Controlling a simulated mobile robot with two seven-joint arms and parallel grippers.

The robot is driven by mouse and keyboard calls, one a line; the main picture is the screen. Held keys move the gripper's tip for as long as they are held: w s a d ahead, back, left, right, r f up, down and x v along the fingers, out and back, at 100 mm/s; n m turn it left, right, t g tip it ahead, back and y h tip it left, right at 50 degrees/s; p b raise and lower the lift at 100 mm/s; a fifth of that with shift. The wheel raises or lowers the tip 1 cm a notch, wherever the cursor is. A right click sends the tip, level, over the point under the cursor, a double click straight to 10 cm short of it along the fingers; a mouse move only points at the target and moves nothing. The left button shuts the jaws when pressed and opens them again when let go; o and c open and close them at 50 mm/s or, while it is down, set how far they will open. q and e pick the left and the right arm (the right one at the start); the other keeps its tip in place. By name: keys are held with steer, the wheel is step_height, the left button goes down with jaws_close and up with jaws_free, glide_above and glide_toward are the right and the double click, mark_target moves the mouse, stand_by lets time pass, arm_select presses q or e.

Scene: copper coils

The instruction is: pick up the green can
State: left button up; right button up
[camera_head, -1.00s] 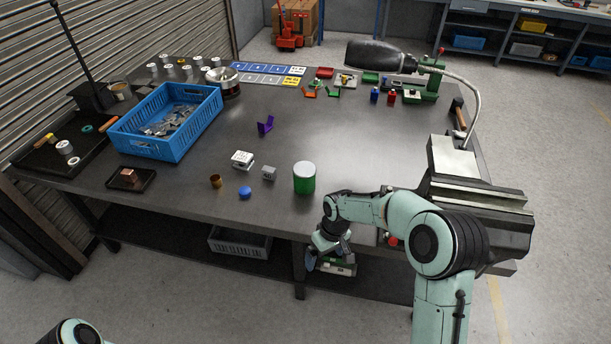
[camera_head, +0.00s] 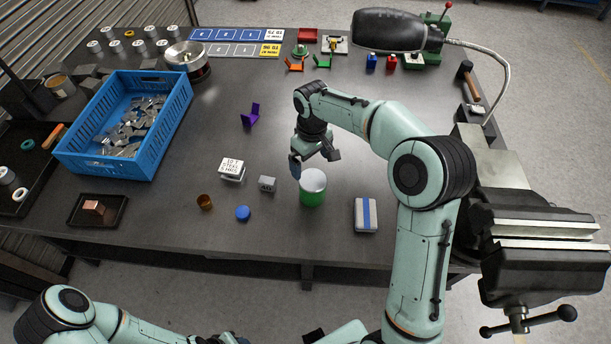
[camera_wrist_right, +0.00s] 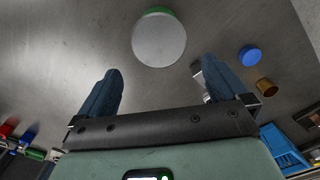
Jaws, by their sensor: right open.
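The green can (camera_head: 312,198) with a pale grey lid stands upright on the dark table, near its front edge. In the right wrist view the can (camera_wrist_right: 158,40) shows from above, mostly its round lid, just beyond the fingertips and between their lines. My right gripper (camera_head: 313,163) is open and empty, pointing down above and just behind the can in the head view. Its two blue fingers also show spread apart in the right wrist view (camera_wrist_right: 161,72). My left arm shows at the bottom left, but its gripper is not visible.
Near the can are a blue-striped box (camera_head: 365,214), a small grey block (camera_head: 267,183), a blue cap (camera_head: 243,213), a brass cup (camera_head: 204,202) and a white labelled block (camera_head: 232,169). A blue crate (camera_head: 75,160) stands left, a vise (camera_head: 545,255) right.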

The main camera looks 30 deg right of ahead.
mark_target(312, 179)
steer(key=f, duration=0.6)
steer(key=shift+s+f, duration=0.2)
steer(key=shift+s, duration=0.2)
steer(key=shift+w+f, duration=0.1)
steer(key=shift+f, duration=0.5)
step_height(312, 179, down, 5)
steer(key=shift+d+f, duration=0.1)
steer(key=shift+d, duration=0.05)
steer(key=c, duration=1)
steer(key=shift+r, duration=0.2)
steer(key=shift+c, duration=0.2)
